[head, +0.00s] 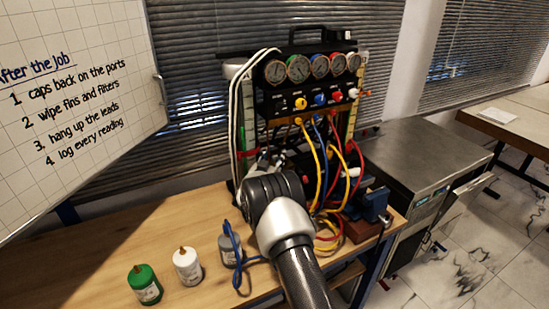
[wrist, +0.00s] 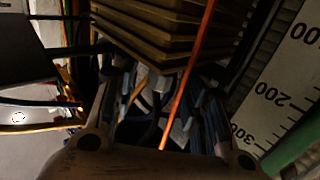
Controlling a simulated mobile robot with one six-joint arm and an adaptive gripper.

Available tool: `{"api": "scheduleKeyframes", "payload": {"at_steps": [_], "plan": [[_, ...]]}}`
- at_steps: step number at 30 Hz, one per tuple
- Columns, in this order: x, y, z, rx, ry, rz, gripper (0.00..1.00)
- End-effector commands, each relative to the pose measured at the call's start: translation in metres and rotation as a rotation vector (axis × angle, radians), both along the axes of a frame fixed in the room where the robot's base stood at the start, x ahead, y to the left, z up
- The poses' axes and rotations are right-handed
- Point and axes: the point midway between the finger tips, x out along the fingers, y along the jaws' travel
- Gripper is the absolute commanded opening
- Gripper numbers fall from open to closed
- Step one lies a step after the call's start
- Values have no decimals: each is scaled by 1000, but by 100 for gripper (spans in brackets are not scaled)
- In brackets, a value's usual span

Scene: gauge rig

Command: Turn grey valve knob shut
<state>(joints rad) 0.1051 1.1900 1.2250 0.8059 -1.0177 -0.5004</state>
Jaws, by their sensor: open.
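The gauge rig (head: 285,88) stands at the back of the bench in the head view, with a row of round dials above a row of coloured knobs. A yellow knob (head: 300,103), a blue knob (head: 320,99) and a red knob (head: 337,96) show on its front. I cannot pick out the grey valve knob for certain in either view. My gripper (wrist: 155,95) is open in the wrist view, its two fingers apart. In the head view my arm reaches to the rig's lower left and mostly hides the gripper. Nothing is clearly held.
Yellow, blue and red hoses (head: 318,150) hang in front of the rig. A blue vise (head: 370,203) stands to the right. A green canister (head: 145,284), a white canister (head: 187,266) and a grey canister (head: 229,251) stand in front. A numbered scale (wrist: 285,90) is close on the right.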

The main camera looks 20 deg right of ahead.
Motion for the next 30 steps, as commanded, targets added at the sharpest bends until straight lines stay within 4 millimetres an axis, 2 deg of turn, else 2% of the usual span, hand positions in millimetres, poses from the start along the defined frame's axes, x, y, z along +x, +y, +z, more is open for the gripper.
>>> {"api": "scheduleKeyframes", "payload": {"at_steps": [11, 14, 24, 30], "plan": [[-5, 5, 1, 0, 0, 1, 41], [-14, 15, 1, 0, 1, 2, 41], [-65, 64, 1, -1, 1, 2, 41], [-83, 80, 1, 0, 0, 1, 41]]}}
